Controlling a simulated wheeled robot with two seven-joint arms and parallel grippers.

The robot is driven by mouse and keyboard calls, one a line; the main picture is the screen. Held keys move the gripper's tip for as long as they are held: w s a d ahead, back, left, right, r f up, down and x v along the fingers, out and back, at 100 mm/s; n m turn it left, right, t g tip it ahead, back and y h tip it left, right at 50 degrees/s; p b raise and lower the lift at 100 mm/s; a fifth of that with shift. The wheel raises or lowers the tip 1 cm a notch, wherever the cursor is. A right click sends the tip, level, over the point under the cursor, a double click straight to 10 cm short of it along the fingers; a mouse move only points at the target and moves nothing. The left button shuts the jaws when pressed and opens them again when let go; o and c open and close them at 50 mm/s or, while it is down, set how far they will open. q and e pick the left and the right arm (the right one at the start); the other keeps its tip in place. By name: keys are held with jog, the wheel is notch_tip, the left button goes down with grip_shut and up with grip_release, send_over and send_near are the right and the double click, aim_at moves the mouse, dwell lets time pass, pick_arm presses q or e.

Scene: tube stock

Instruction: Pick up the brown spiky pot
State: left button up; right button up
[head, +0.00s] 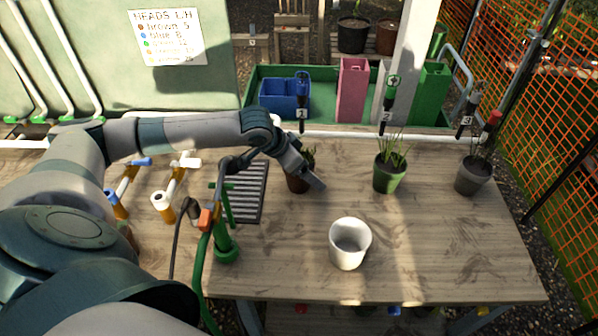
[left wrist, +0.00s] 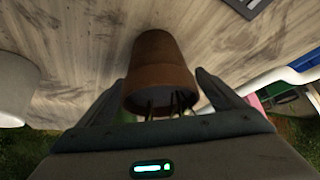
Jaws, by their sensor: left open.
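The brown spiky pot (head: 298,184) stands on the wooden table, partly hidden behind my left gripper in the head view. My left gripper (head: 312,172) reaches it from the left. In the left wrist view the brown pot (left wrist: 160,62) sits between the two open fingers of my left gripper (left wrist: 160,90), with a finger on each side. Thin dark spikes show at its rim, near the palm. I cannot tell whether the fingers touch it. My right gripper is not in view.
A white empty pot (head: 348,246) stands in front on the table. A green pot (head: 389,178) and a grey pot (head: 472,177) with plants stand to the right. A green tap stand (head: 226,246) and a dark grate (head: 248,192) are to the left.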

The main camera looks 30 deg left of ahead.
aim_at(309, 160)
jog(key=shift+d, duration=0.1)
pick_arm(q)
jog(key=c, duration=1.5)
jog(key=shift+o, duration=0.2)
jog(key=shift+r, duration=0.1)
